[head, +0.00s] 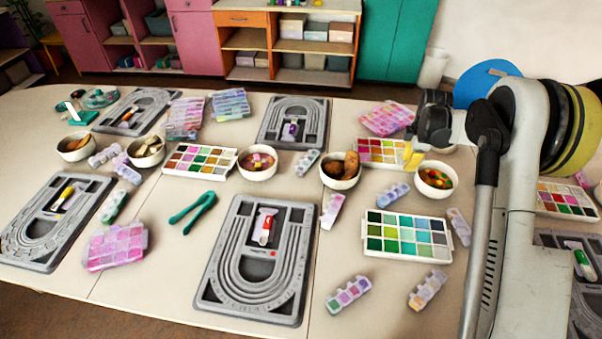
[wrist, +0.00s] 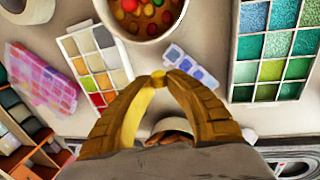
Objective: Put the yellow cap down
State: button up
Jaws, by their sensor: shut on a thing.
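My gripper (wrist: 160,80) is shut, its golden-brown fingers meeting at the tips in the wrist view. A small yellow piece, which looks like the yellow cap (wrist: 158,74), shows between the fingertips; most of it is hidden by them. In the head view my gripper (head: 412,156) shows as a small yellow shape at the right edge of the red and green bead palette, near a bowl. The cap cannot be told apart from the fingers there. Whether the cap touches the table cannot be told.
Near my gripper are a bead palette (wrist: 95,62), a bowl of colored beads (head: 435,182) and a small lidded strip case (wrist: 190,66). A green bead palette (head: 407,247) lies in front.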

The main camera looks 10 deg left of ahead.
jog(key=b, duration=0.4)
send_over(365, 187)
jog(key=f, duration=0.7)
jog(key=shift+s, duration=0.2)
jog(key=shift+f, duration=0.15)
notch_tip(365, 187, down, 4)
jog(key=shift+a+r+b, duration=0.1)
jog(key=shift+b, duration=1.15)
jog(key=shift+r, duration=0.1)
jog(key=o, duration=0.3)
jog(key=shift+f, duration=0.25)
jog(key=o, duration=0.4)
jog(key=shift+r, duration=0.15)
